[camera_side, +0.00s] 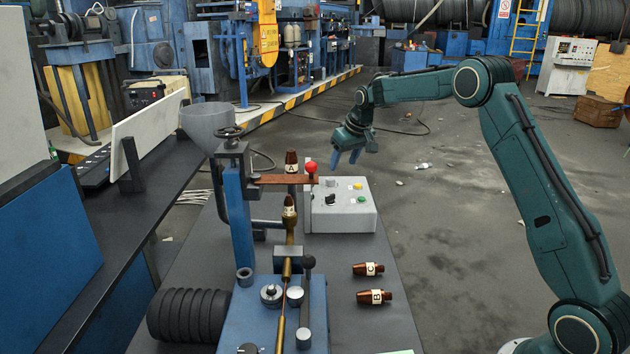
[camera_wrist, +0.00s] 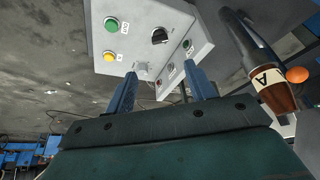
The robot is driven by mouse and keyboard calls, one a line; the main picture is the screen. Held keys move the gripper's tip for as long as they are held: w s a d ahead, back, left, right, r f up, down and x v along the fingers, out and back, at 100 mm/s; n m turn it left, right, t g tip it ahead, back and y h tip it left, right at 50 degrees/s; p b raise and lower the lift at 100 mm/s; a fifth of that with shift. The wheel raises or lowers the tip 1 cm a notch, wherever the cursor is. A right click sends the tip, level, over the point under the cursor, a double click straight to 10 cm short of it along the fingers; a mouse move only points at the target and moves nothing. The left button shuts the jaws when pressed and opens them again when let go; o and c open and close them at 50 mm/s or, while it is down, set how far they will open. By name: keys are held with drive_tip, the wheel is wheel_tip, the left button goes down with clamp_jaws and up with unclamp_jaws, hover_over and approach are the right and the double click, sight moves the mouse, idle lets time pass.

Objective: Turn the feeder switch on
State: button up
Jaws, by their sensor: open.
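The grey control box (camera_side: 345,218) stands on the dark bench, right of the blue column. Its top carries a black rotary knob (camera_side: 330,199), a green button (camera_side: 361,199) and a yellow button (camera_side: 357,186). In the wrist view the box (camera_wrist: 140,12) fills the upper middle, with the black knob (camera_wrist: 159,36) ahead of the fingers. The blue fingertips also show in the wrist view (camera_wrist: 160,76).
A copper plate with a red ball (camera_side: 311,168) and the tip marked A (camera_side: 291,162) stand left of the box. Tips C (camera_side: 368,269) and B (camera_side: 374,297) lie on the bench in front. A funnel (camera_side: 207,125) is left. Floor right of the bench is open.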

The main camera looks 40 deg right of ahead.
sight(332, 201)
drive_tip(key=shift+x, duration=6.8)
drive_tip(key=shift+s, duration=0.1)
drive_tip(key=shift+c, duration=0.2)
drive_tip(key=c, duration=0.9)
